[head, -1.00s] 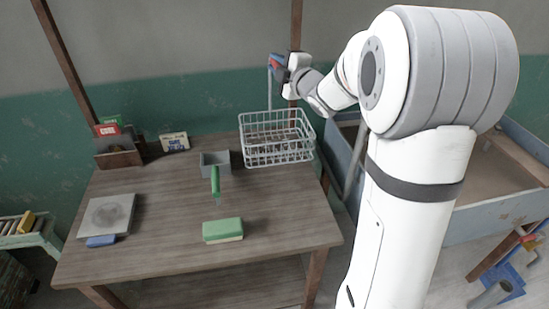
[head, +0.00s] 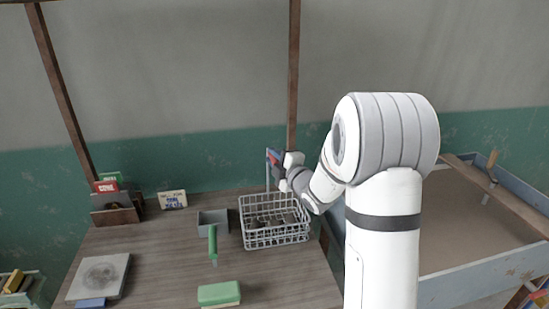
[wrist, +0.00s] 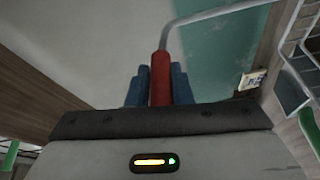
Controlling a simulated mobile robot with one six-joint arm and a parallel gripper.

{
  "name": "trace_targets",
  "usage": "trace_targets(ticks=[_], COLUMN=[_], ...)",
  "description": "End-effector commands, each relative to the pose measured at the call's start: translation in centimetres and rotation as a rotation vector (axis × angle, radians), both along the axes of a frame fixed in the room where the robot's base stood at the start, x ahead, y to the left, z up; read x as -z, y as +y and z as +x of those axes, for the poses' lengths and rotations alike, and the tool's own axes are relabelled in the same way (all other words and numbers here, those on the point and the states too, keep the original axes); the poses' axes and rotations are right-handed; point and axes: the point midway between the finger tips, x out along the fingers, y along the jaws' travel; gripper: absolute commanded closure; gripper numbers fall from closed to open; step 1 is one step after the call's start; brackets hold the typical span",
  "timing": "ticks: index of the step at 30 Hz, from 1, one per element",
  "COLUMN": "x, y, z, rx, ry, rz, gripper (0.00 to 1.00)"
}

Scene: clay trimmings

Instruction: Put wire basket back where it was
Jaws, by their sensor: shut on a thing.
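The wire basket (head: 274,236) is a pale wire mesh box with an upright handle, over the back right of the wooden table (head: 165,240). Grey-brown lumps show inside it. My gripper (head: 273,157) is above the basket, shut on the red grip of its handle. In the wrist view the blue fingers of my gripper (wrist: 158,88) close around the red grip, and a bent wire runs from it to the right. The basket looks level. I cannot tell whether its bottom touches the table.
A grey box (head: 206,218) and a green-handled tool (head: 213,243) are just left of the basket. A green block (head: 218,292) lies in front. A small card (head: 172,200) and a wooden holder (head: 115,214) stand at the back. A wooden post (head: 293,90) rises behind the basket.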

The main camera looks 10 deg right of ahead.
Motion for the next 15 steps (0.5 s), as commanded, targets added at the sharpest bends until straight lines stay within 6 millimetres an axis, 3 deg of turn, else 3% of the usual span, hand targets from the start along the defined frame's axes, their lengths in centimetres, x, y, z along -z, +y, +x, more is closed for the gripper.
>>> trace_targets(ticks=[7,8,15], x=[0.18,0.2,0.15], y=[-0.06,-0.06,-0.1], z=[0.03,0.01,0.01], rx=[0.001,0.001,0.001], ry=[-0.004,0.0,0.001], rz=[0.0,0.0,0.001], gripper=[1.0,0.78,0.59])
